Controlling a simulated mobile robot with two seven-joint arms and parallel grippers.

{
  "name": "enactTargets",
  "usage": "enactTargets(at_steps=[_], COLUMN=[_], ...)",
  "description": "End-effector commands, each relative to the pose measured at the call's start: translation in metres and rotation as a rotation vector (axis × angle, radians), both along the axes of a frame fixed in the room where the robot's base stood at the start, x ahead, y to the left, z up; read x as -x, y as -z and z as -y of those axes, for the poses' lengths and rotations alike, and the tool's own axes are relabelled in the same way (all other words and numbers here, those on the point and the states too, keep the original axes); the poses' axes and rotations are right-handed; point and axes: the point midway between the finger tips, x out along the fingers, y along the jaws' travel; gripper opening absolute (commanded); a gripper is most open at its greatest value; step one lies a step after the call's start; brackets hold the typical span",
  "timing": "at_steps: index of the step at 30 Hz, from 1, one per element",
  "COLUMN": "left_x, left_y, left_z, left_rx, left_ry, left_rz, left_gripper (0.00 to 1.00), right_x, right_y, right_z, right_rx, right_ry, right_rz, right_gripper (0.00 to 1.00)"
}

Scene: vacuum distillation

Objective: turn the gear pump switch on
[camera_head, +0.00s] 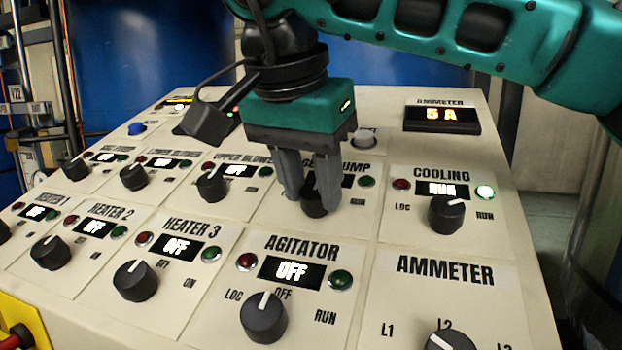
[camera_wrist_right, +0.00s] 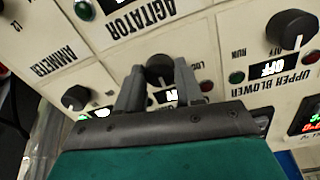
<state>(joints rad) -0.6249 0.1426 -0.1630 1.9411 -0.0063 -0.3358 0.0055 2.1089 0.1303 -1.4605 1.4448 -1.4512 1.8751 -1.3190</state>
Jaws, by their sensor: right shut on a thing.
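The gear pump switch is a black round knob (camera_head: 314,200) on the cream control panel (camera_head: 345,305), under a label partly hidden by my gripper, with "PUMP" readable. My right gripper (camera_head: 313,198) comes down from above with its two grey fingers on either side of this knob, shut on it. In the right wrist view the knob (camera_wrist_right: 159,69) sits between the two fingertips (camera_wrist_right: 159,76). The gear pump display (camera_wrist_right: 166,97) is partly covered by the fingers, and its text is not clearly readable. My left gripper is not in view.
The cooling knob (camera_head: 446,214) is to the right, its display reading RUN with a lit green lamp. The agitator knob (camera_head: 264,317) is in front, and the upper blower knob (camera_head: 212,186) is to the left. The ammeter display (camera_head: 442,117) reads 5A.

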Motion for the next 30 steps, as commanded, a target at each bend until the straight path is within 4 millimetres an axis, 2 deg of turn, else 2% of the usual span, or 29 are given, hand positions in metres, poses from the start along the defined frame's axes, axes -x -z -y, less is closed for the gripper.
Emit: enactTargets(at_steps=[11,30], left_x=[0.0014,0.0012], left_y=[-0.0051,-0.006], left_z=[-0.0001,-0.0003], left_rx=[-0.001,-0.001], left_ry=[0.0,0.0], left_rz=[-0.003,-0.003], left_gripper=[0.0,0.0], right_x=[-0.0004,-0.0018], right_y=[-0.0009,-0.0001], right_z=[-0.0002,0.0], right_rx=[-0.06,-0.264], right_ry=[0.164,0.707], right_rz=[0.018,0.086], right_gripper=[0.06,0.06])
